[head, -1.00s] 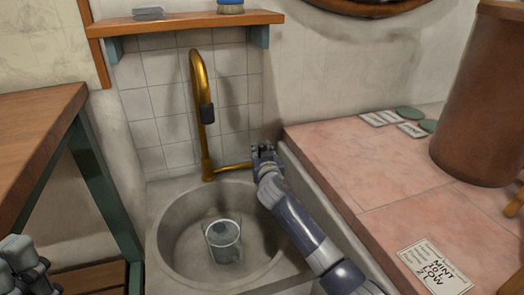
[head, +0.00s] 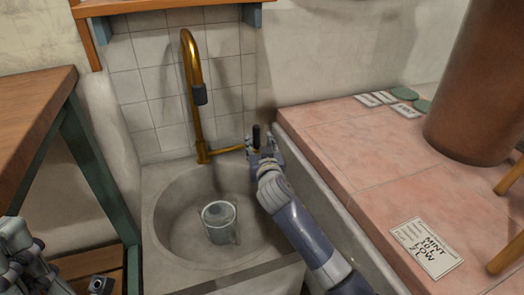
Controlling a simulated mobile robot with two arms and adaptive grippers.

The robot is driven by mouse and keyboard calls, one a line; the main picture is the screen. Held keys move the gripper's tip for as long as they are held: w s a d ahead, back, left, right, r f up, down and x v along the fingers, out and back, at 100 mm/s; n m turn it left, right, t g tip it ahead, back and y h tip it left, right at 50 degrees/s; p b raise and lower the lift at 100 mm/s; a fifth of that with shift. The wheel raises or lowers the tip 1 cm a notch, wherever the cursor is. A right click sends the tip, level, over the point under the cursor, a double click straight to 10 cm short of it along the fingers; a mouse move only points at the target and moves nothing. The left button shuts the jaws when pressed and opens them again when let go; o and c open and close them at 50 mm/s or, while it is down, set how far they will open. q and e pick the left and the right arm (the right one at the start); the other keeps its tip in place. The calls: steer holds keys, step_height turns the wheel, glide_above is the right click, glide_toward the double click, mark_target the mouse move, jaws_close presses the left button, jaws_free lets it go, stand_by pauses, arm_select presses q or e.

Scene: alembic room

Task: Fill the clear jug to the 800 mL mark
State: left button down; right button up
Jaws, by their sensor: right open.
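The clear jug (head: 220,229) stands upright in the round basin of the stone sink (head: 166,259). Its water level and marks are too small to read. The brass tap (head: 191,125) rises behind the basin, its dark nozzle (head: 199,95) hanging above the jug; I see no stream. A side lever with a black upright grip (head: 256,136) extends right from the tap's base. My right gripper (head: 262,149) is open around or just beside this grip; contact is unclear. My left gripper (head: 18,250) is partly cut off at the lower left, its jaw state unclear.
A pink tiled counter (head: 345,140) at right holds a label card (head: 424,248), small cards, green discs and a large brown cylinder (head: 478,90). A wooden table (head: 35,115) stands left. A shelf (head: 150,5) hangs above the tap.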

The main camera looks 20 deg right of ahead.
steer(key=shift+v, duration=2)
steer(key=shift+f, duration=0.1)
